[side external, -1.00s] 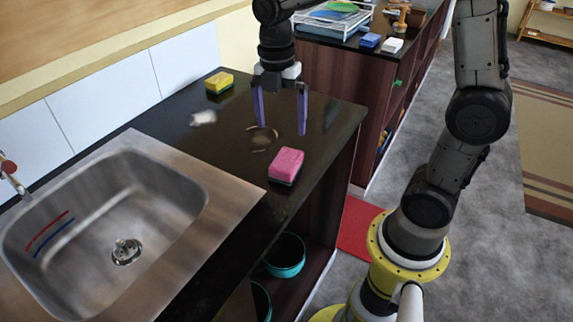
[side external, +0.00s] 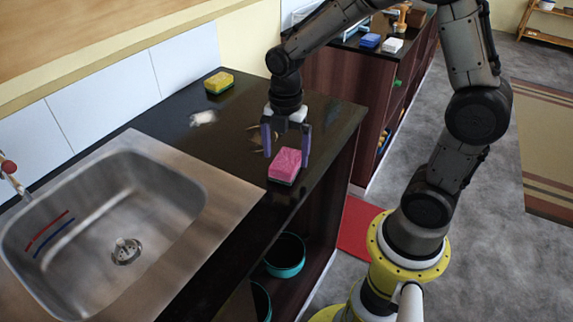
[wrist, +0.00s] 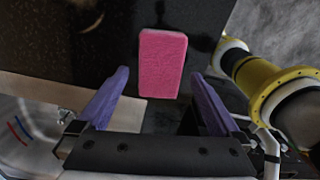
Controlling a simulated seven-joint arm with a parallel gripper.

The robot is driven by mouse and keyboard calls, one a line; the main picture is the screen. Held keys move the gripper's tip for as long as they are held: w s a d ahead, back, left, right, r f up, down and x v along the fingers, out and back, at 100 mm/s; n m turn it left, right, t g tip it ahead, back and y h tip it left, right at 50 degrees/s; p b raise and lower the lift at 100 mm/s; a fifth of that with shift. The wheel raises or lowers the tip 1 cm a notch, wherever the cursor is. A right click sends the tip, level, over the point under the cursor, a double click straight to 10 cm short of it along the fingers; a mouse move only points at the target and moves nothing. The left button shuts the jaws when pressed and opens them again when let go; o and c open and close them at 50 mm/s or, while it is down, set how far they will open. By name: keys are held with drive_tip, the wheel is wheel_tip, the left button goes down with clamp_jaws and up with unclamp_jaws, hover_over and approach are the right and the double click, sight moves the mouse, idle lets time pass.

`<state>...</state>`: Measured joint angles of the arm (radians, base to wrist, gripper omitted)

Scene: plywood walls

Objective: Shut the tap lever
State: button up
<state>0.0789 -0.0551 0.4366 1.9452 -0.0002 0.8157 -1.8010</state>
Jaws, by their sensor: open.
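The tap (side external: 10,172) shows at the far left edge of the side view, above the sink's left corner, with a small red part on it. Most of it is cut off by the frame, and I cannot tell how its lever stands. My gripper (side external: 286,152) is open, with two purple fingers pointing down, far to the right of the tap. It is over the counter at the pink sponge (side external: 287,164). In the wrist view the pink sponge (wrist: 162,62) lies beyond and between the open fingertips (wrist: 160,80), and nothing is held.
The steel sink (side external: 235,195) is set in the dark counter (side external: 165,115). A yellow-green sponge (side external: 219,82) lies near the wall and a whitish item (side external: 203,118) lies on the counter. Teal bowls (side external: 285,255) sit on the shelf below.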

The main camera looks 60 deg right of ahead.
sight(285, 161)
drive_tip(key=shift+f, duration=1.5)
drive_tip(key=shift+c, duration=0.2)
drive_tip(key=c, duration=1.4)
drive_tip(key=shift+r, duration=0.1)
